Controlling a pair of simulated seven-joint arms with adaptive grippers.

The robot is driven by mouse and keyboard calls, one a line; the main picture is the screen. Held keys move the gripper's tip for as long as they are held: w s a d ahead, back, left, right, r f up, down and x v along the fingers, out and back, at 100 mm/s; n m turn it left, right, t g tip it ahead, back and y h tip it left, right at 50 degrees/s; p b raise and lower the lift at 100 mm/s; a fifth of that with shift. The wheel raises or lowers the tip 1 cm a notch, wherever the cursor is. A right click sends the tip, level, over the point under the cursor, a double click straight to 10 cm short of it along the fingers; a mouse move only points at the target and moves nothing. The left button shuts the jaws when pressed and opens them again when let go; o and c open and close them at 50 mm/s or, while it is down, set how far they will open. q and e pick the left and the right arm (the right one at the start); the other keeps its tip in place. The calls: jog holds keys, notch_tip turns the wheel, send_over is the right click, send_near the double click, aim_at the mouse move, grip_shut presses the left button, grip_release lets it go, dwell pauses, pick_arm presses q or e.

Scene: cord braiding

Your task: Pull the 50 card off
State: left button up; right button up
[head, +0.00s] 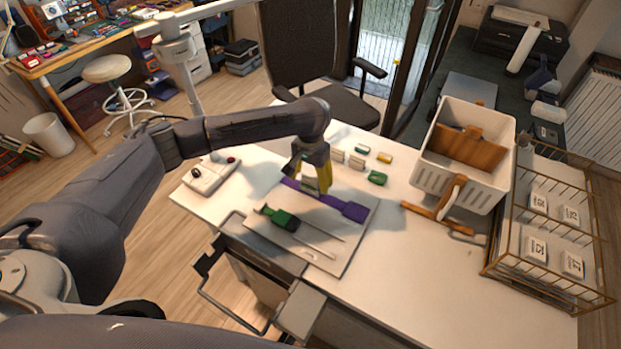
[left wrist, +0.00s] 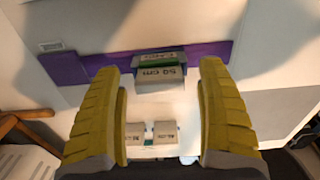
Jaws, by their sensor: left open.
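The 50 card, a small grey-white piece marked "50 cm" (left wrist: 161,76), shows upside down in the left wrist view. It sits at the edge of a purple strip (left wrist: 100,62), with a green-topped piece (left wrist: 157,58) against it. In the head view the purple strip (head: 345,207) lies across a light board (head: 345,250). My left gripper (head: 322,182) points down over the strip, its yellow fingers (left wrist: 172,105) open. In the left wrist view the card appears between and beyond the fingertips; I cannot tell whether they touch it. My right gripper is not in view.
A green-handled tool (head: 282,219) lies on the board. Several small blocks (head: 357,161) and a green piece (head: 377,178) lie behind the gripper. A white crate (head: 440,180) and a wire rack with labelled white pieces (head: 500,270) stand right. The table's front right is clear.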

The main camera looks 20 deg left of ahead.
pick_arm(q)
jog(key=c, duration=1.6)
grip_shut()
